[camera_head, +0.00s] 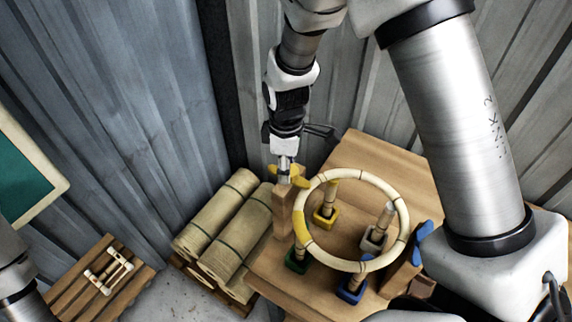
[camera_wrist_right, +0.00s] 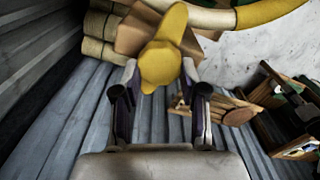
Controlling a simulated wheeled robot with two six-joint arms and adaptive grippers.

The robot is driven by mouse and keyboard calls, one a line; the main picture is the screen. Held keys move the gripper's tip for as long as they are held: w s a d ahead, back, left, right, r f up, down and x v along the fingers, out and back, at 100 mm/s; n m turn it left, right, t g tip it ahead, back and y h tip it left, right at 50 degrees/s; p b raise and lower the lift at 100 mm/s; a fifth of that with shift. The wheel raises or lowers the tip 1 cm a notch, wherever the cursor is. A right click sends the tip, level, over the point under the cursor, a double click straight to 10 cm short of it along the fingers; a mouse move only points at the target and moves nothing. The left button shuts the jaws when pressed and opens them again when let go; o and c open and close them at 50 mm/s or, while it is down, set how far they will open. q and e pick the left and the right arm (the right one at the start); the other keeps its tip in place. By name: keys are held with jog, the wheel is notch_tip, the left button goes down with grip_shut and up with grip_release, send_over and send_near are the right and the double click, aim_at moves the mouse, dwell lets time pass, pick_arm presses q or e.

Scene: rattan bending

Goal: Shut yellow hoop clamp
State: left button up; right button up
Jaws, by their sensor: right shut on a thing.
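The yellow hoop clamp (camera_head: 300,180) sits on top of a wooden block (camera_head: 281,210) at the left edge of the workbench, beside the rattan hoop (camera_head: 403,210). My right gripper (camera_head: 286,172) comes down onto the clamp from above. In the right wrist view, my right gripper (camera_wrist_right: 160,72) has its two fingers on either side of the yellow clamp's lever (camera_wrist_right: 168,35) and is shut on it. The pale hoop has a yellow stretch on its left side near the clamp. Whether the clamp presses on the hoop cannot be told. My left gripper is out of view.
Yellow, grey, green and blue posts (camera_head: 325,216) stand on the workbench (camera_head: 385,155) within or under the hoop. A blue clamp (camera_head: 421,240) stands at the hoop's right. Rolled mats (camera_head: 216,212) lie left of the bench, and a slatted wooden stand (camera_head: 80,290) is at lower left.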

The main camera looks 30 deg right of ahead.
dwell(0.5)
jog(key=o, duration=1.1)
jog(key=shift+o, duration=0.2)
notch_tip(320, 180, up, 12)
